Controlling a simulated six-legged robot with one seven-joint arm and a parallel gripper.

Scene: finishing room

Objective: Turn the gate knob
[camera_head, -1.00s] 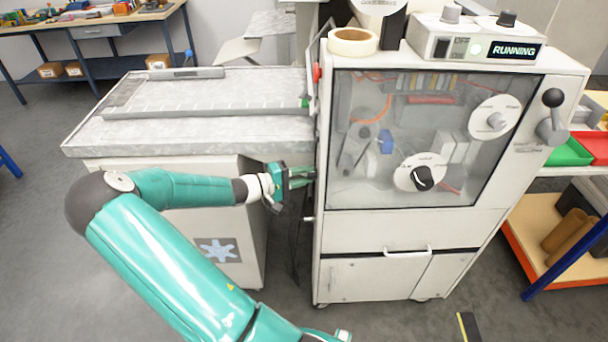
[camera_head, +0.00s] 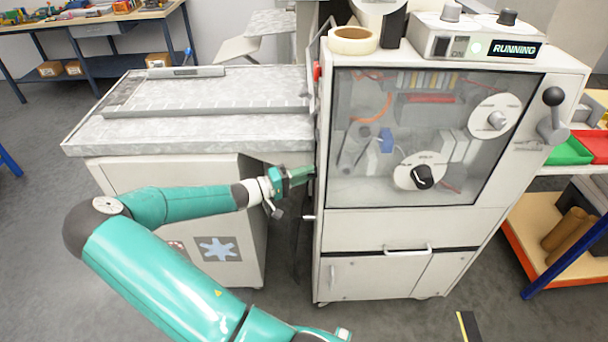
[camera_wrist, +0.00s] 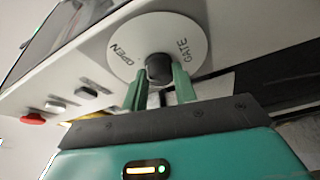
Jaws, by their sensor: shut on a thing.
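The gate knob (camera_wrist: 159,68) is a dark round knob at the middle of a white dial plate (camera_wrist: 195,28) marked GATE and OPEN in the wrist view. My gripper (camera_wrist: 160,82) is shut on the knob, one green finger on each side of it. In the head view my gripper (camera_head: 297,175) reaches the left side of the white machine (camera_head: 365,235). The knob and its dial are hidden from the head view, on the machine's side face.
A grey-topped table (camera_head: 190,132) adjoins the machine's left side. A display (camera_head: 515,49) on top reads RUNNING. Open floor lies in front.

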